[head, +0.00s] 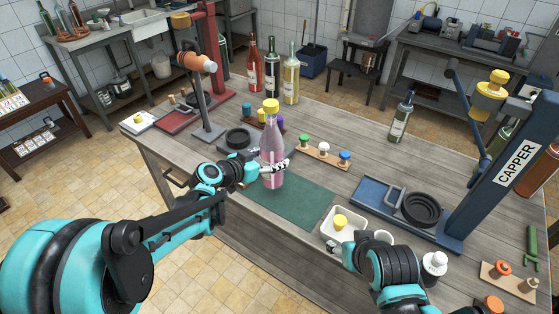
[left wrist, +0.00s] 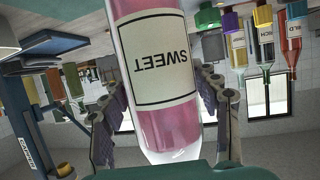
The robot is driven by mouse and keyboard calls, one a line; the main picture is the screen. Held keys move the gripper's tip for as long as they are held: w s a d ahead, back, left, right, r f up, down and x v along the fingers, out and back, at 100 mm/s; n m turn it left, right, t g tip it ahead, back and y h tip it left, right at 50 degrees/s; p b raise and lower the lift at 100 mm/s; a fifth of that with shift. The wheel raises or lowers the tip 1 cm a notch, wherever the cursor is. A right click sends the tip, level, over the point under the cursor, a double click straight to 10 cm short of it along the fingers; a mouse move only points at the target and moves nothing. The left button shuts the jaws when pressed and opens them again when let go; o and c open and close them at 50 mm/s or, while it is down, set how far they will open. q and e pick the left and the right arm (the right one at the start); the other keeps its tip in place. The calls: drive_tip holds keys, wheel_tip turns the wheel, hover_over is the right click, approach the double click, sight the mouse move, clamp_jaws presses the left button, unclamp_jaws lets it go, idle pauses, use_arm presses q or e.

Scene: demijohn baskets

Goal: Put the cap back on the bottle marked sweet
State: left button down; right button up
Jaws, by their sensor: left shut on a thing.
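The bottle marked SWEET (head: 272,158) holds pink liquid and stands upright above the green mat (head: 305,205). Its label, SWEET, is readable upside down in the left wrist view (left wrist: 167,57). My left gripper (head: 275,167) is shut around the bottle's body, with a finger on each side in the left wrist view (left wrist: 165,110). A yellow cap (head: 271,105) shows at the top of the bottle's neck; its seating is too small to judge. Another yellow cap (head: 340,221) lies in the white tray (head: 328,233). My right gripper (head: 335,247) is at the tray's front edge, its opening unclear.
The blue capper (head: 475,170) stands at the right and an orange-headed stand (head: 205,105) at the left.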

idle(0.3)
use_arm(q)
drive_tip(key=shift+f+b, duration=1)
drive_tip(key=shift+f, duration=1.05)
drive_tip(key=shift+c, duration=2.1)
unclamp_jaws()
drive_tip(key=p+v, duration=0.3)
drive_tip(key=v, duration=0.9)
